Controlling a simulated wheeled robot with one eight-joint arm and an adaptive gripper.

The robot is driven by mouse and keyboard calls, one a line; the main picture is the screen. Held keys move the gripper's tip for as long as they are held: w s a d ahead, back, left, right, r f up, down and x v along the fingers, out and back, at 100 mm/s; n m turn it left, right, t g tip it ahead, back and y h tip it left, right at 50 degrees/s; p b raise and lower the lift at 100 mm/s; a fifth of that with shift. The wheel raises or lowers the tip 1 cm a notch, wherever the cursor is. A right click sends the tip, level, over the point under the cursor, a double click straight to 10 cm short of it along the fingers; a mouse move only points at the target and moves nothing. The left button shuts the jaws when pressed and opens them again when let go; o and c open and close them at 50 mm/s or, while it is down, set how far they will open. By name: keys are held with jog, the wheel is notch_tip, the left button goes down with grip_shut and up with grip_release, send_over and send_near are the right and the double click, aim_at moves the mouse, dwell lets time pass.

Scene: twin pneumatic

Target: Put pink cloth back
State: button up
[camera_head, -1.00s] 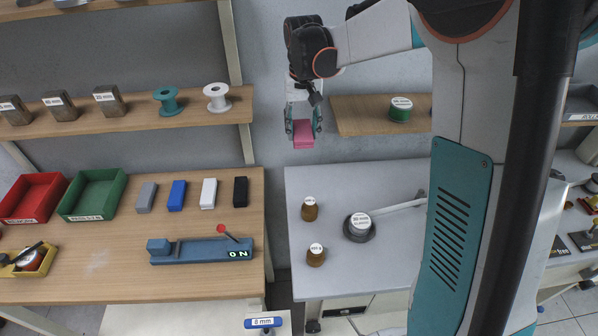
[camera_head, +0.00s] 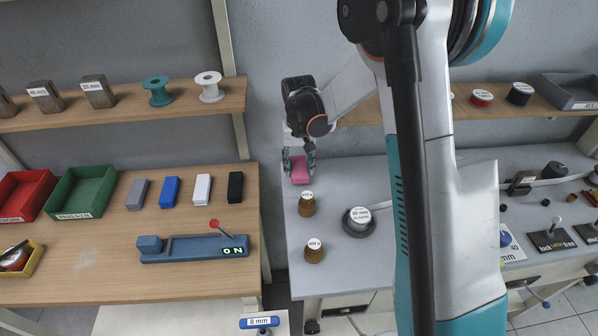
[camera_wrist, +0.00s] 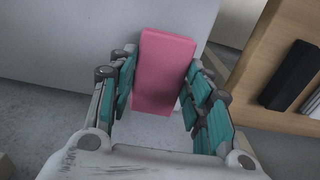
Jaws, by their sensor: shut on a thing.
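The pink cloth is a folded, block-shaped pink piece (camera_head: 299,171), held in my gripper (camera_head: 299,160) near the back left of the grey table. In the wrist view the pink cloth (camera_wrist: 163,72) stands between the teal finger pads of my gripper (camera_wrist: 160,90), which are shut on it. Whether its lower end touches the grey table cannot be told. On the wooden table, a grey block (camera_head: 138,194), a blue one (camera_head: 170,192), a white one (camera_head: 202,189) and a black one (camera_head: 235,187) lie in a row.
The grey table (camera_head: 330,270) carries two brown weights (camera_head: 307,204) and a dark round spool (camera_head: 357,222) close to my gripper. The wooden table (camera_head: 90,260) has a blue ON lever fixture (camera_head: 195,247) and a green bin (camera_head: 80,192). A gap separates the tables.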

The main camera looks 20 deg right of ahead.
aim_at(299, 168)
notch_tip(299, 168, down, 3)
jog(key=shift+r, duration=0.2)
jog(key=shift+c, duration=0.3)
jog(key=o, duration=1)
jog(key=shift+r, duration=0.1)
notch_tip(299, 168, up, 12)
jog(key=p, duration=0.3)
jog(key=s+r+n+t, duration=0.1)
jog(key=s+r+t, duration=0.2)
jog(key=s+r, duration=0.9)
jog(key=s+n+t, duration=0.1)
jog(key=s+t, duration=0.3)
jog(key=s, duration=1)
jog(key=shift+s+r, duration=0.2)
jog(key=shift+s, duration=0.05)
